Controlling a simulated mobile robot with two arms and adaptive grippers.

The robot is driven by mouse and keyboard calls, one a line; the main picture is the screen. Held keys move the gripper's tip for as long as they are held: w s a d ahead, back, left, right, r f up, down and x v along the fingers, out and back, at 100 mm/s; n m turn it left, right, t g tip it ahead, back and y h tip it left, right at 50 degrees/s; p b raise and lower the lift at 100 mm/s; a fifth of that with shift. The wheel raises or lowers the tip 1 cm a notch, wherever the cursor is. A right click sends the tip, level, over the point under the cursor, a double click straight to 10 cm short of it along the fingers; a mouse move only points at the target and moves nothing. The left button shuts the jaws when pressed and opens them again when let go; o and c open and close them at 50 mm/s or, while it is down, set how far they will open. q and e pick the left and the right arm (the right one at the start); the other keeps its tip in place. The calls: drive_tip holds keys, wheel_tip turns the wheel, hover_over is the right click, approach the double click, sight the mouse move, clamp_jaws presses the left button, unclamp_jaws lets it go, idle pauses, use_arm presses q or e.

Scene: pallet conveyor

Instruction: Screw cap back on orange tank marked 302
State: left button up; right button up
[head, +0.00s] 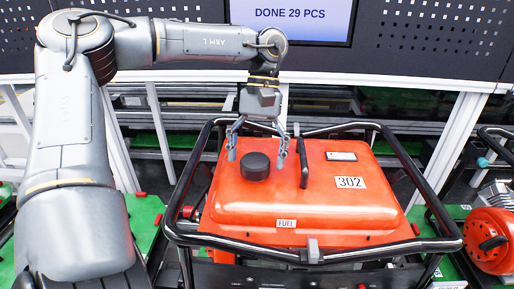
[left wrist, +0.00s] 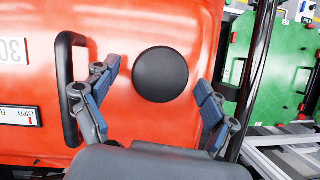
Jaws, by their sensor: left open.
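The orange tank (head: 320,205), marked 302 on a white label (head: 350,183), sits inside a black tubular frame (head: 300,255). A round black cap (head: 255,168) is on its top, left of the black handle (head: 304,163). I cannot tell how tightly it is seated. My left gripper (head: 257,152) points down over the tank with its fingers spread, one on each side of the cap. In the left wrist view the cap (left wrist: 161,74) lies slightly beyond the open fingers (left wrist: 156,82), with gaps on both sides. My right gripper is not in view.
The frame's black bars surround the tank. A small gauge plate (head: 341,156) is on the tank top. Another red machine (head: 490,240) stands at the right edge. A screen (head: 295,15) reading DONE 29 PCS hangs behind. Green pallet surfaces (head: 140,220) lie below.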

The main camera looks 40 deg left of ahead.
use_arm(q)
drive_tip(key=v, duration=1.2)
drive_tip(key=shift+s, duration=0.1)
